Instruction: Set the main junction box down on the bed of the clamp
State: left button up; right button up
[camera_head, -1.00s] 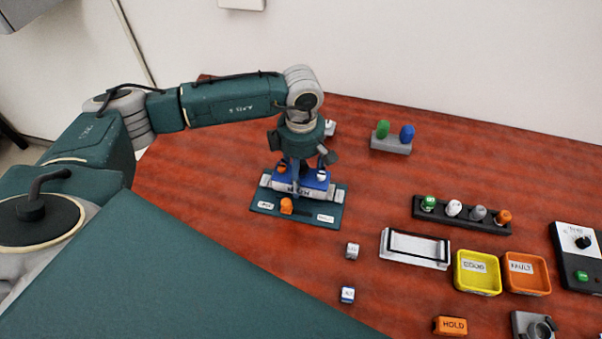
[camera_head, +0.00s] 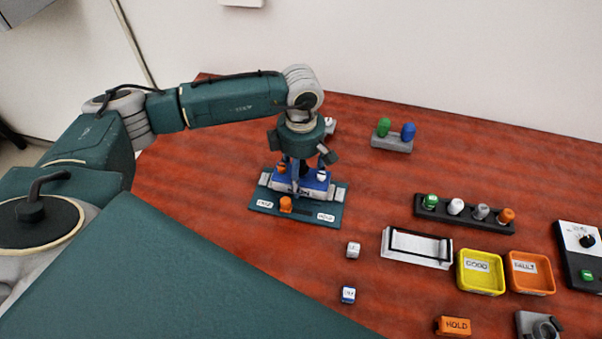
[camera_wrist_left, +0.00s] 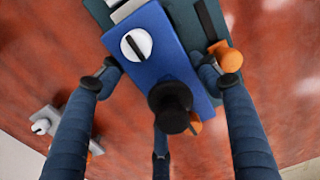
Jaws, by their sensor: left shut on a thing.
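The main junction box is a blue box with a pale front (camera_head: 316,187). It sits over the teal clamp (camera_head: 262,208), between the clamp's two grey jaws. My left gripper (camera_head: 298,172) is above the box with its fingers shut on it. In the left wrist view the blue top of the box (camera_wrist_left: 165,58) shows a white slotted knob, a black knob and an orange part, with the fingers along its sides. The clamp's orange knob (camera_head: 285,204) stands at its front. Whether the box's underside touches the bed is hidden. My right gripper is not in view.
To the right are a white tray (camera_head: 416,262), a yellow bin (camera_head: 481,288), an orange bin (camera_head: 531,288) and a black rack (camera_head: 462,222). A grey holder (camera_head: 391,144) stands behind. The table between is clear.

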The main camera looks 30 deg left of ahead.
aim_at(301, 162)
pick_arm(q)
jog(key=shift+f+b, duration=0.3)
jog(key=shift+b, duration=0.4)
dwell(0.9)
jog(key=o, duration=1.7)
jog(key=shift+r+p, duration=1.5)
jog(key=shift+r, duration=1.35)
